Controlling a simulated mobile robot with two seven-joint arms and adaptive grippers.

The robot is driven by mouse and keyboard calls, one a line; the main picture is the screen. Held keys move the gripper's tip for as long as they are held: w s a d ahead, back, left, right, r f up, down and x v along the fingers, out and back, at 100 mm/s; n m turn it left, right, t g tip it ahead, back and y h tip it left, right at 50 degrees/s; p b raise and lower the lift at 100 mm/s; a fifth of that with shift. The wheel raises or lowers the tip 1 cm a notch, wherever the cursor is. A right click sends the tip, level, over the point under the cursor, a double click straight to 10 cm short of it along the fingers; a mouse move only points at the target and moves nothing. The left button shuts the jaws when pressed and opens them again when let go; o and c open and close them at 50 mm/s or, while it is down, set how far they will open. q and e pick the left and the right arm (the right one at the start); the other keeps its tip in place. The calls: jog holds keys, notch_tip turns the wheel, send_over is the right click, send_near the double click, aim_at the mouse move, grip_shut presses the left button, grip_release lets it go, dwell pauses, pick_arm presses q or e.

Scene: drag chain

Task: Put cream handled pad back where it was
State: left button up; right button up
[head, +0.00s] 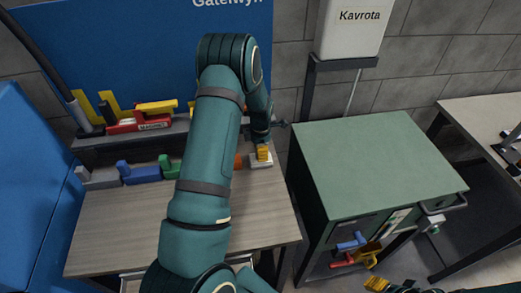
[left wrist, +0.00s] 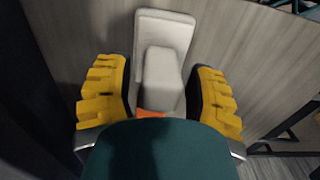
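The cream handled pad (head: 261,164) lies on the right end of the wooden bench, at the end of a row of handled pads. In the left wrist view the cream pad (left wrist: 165,28) shows its flat base and raised block handle. My left gripper (head: 262,152) is over the pad. Its yellow fingers (left wrist: 158,100) stand on both sides of the handle, with a narrow gap on each side. My right gripper (head: 377,284) shows only in part at the bottom right edge, and its opening cannot be made out.
Grey (head: 99,178), blue (head: 139,173), green (head: 168,167) and orange (head: 238,161) pads line the bench (head: 120,225). A shelf behind holds a red magnet block (head: 138,125). A green-topped cabinet (head: 380,165) stands right, tools hanging on its front. My left arm hides the bench's middle.

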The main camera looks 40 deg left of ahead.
pick_arm(q)
jog(key=shift+r, duration=0.15)
jog(key=shift+r, duration=0.35)
notch_tip(320, 180, up, 11)
jog(key=shift+r+p, duration=0.2)
jog(key=shift+p, duration=0.15)
dwell(0.3)
